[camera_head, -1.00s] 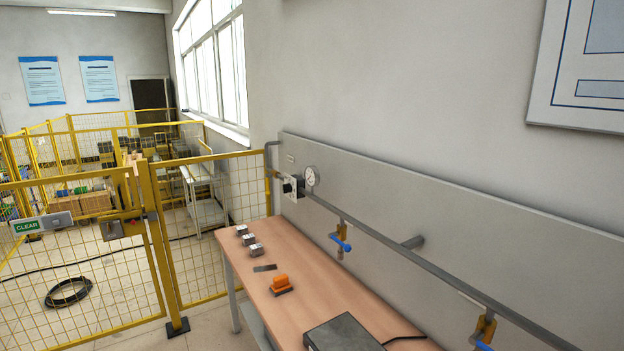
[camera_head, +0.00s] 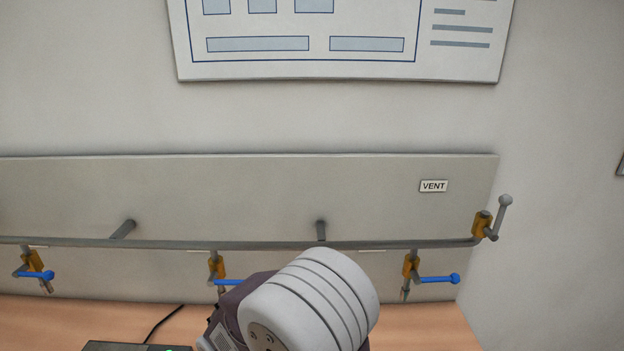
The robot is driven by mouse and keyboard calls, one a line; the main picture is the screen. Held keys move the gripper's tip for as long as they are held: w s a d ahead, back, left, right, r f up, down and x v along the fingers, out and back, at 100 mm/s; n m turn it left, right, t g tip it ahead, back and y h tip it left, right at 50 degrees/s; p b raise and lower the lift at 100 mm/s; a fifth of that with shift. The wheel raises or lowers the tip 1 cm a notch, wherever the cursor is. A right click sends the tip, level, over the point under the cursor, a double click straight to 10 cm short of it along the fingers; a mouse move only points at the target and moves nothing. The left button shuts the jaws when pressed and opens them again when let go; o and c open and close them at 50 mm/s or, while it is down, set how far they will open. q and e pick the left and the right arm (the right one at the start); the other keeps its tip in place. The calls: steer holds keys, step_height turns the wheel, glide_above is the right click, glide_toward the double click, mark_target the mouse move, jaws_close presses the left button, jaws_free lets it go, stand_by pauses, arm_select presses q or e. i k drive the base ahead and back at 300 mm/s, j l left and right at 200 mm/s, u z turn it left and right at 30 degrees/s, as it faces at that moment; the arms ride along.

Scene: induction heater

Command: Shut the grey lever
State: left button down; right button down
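The grey lever (camera_head: 503,212) is at the right end of the grey pipe, on a brass valve body (camera_head: 482,224) beside the panel's right edge. It points up and slightly right, ending in a round knob. A label reading VENT (camera_head: 433,186) is on the panel to its upper left. A large white and dark rounded part of my own arm rises at the bottom middle, left of and below the lever. Neither gripper's fingers show.
Blue-handled valves hang from the pipe (camera_head: 280,244) at left (camera_head: 35,275), middle (camera_head: 226,282) and right (camera_head: 438,279). A wooden table (camera_head: 420,328) runs below, with a dark box (camera_head: 130,347) at lower left. My arm part hides some of the table.

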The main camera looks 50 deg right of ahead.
mark_target(505, 200)
steer(key=z, duration=3.05)
